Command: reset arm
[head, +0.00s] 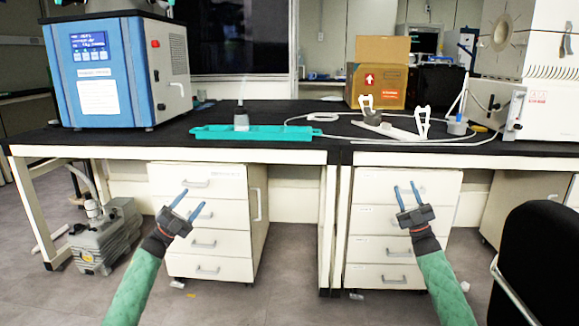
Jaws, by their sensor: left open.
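My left gripper (188,204) is in the lower left of the head view, in front of the left drawer cabinet and below the table top. Its two blue fingers are apart with nothing between them. My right gripper (405,196) is in the lower right, in front of the right drawer cabinet. Its blue fingers are also apart and empty. Both arms reach up from the bottom edge in green sleeves, and neither gripper visibly holds anything. The blue and white freeze dryer (113,98) stands on the left of the black table top (180,137).
A teal tray (270,132) with a grey-capped item lies near the table's front edge. A cardboard box (378,86), white clamps (424,122) and a white device (514,112) are to the right. A black chair (540,262) is at lower right; a pump (105,237) sits on the floor.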

